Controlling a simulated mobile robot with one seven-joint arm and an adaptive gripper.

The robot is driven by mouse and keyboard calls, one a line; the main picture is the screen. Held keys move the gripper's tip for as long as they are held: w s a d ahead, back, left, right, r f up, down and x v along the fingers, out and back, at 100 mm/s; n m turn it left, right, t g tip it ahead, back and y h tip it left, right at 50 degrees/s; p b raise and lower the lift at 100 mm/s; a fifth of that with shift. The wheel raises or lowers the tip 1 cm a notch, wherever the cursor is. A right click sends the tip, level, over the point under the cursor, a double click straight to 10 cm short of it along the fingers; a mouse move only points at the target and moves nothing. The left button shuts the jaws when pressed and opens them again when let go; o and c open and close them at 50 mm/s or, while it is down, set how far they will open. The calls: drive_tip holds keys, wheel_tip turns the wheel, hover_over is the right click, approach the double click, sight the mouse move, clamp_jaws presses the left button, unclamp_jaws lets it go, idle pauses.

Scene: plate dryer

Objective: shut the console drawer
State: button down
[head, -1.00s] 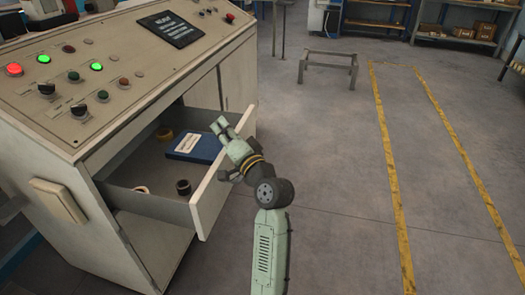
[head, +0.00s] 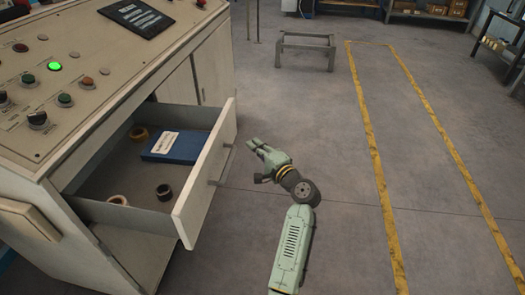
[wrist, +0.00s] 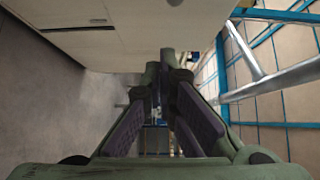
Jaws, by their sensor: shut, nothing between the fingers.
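The console drawer (head: 132,185) is pulled well out of the beige console (head: 62,170). Its pale front panel (head: 208,172) carries a bar handle (head: 224,166) on the outside. A blue book with a white label (head: 176,147) and several small rolls lie inside. My gripper (head: 252,143) is shut and empty. It is outside the drawer, to the right of the front panel, with a visible gap in the head view. In the wrist view my dark-padded fingers (wrist: 165,75) point toward the top, where a beige panel, probably the console, shows.
A low metal frame (head: 305,50) stands on the floor behind. Yellow floor lines (head: 375,170) run on the right. Shelves with boxes stand at the back.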

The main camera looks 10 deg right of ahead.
sight(154, 137)
drive_tip(key=w+a, duration=0.1)
drive_tip(key=w+a+p, duration=0.1)
drive_tip(key=a, duration=0.1)
drive_tip(key=w+a, duration=0.1)
drive_tip(key=a, duration=0.1)
drive_tip(key=shift+w+p, duration=0.25)
drive_tip(key=shift+p, duration=0.1)
drive_tip(key=w+a, duration=0.3)
drive_tip(key=a, duration=0.6)
drive_tip(key=w+a+p, duration=0.1)
drive_tip(key=w+a, duration=0.2)
drive_tip(key=a, duration=0.7)
drive_tip(key=w+a, duration=0.3)
drive_tip(key=a, duration=0.7)
drive_tip(key=shift+w+p, duration=0.2)
drive_tip(key=shift+p, duration=0.2)
drive_tip(key=shift+a, duration=0.15)
